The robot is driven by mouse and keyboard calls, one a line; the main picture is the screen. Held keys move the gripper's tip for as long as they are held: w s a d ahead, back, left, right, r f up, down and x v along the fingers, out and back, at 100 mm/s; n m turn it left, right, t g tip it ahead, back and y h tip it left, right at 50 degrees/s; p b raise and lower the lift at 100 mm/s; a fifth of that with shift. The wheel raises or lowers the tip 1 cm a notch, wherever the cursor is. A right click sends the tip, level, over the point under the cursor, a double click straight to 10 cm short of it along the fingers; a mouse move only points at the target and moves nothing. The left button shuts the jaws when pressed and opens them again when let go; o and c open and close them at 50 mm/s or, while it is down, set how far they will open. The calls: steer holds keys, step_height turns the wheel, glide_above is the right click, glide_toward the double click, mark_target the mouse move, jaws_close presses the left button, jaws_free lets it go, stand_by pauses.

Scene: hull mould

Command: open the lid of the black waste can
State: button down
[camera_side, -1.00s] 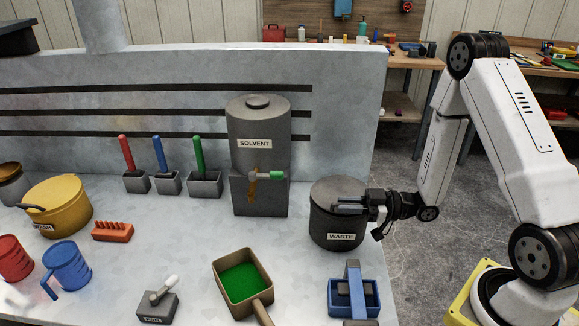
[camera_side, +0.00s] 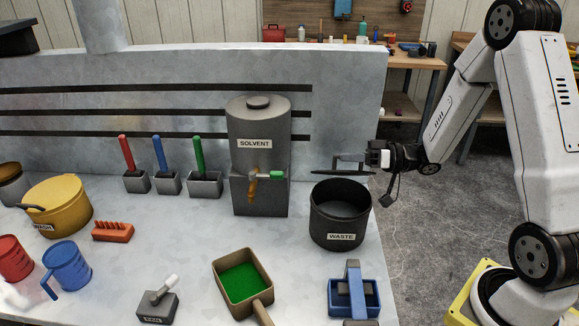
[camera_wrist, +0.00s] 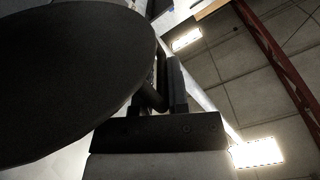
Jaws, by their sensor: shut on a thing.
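The black waste can (camera_side: 337,226) stands upright at the right end of the bench, with a WASTE label on its front. Its mouth is uncovered and its dark inside shows. Its lid (camera_side: 325,172) shows nearly edge-on as a thin dark disc above the back of the rim, apart from it in this view. My gripper (camera_side: 348,160) is shut on the lid, at its handle. In the wrist view the lid (camera_wrist: 70,80) is a large dark disc at left, and my gripper (camera_wrist: 162,85) holds its handle, partly hidden by the disc.
The grey solvent tank (camera_side: 258,150) with a tap stands left of the can. A blue tray (camera_side: 354,307) is in front of the can, and a pan of green paint (camera_side: 262,262) is at front left. The bench's right edge is close to the can.

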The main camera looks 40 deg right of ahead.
steer(key=w+d+r+m, duration=0.4)
steer(key=w+d+m, duration=0.5)
steer(key=w+d, duration=0.2)
steer(key=shift+w+d+m, duration=0.15)
steer(key=shift+m, duration=0.15)
stand_by(0.4)
steer(key=c, duration=0.7)
jaws_free()
steer(key=shift+f, duration=0.15)
steer(key=shift+v, duration=3.95)
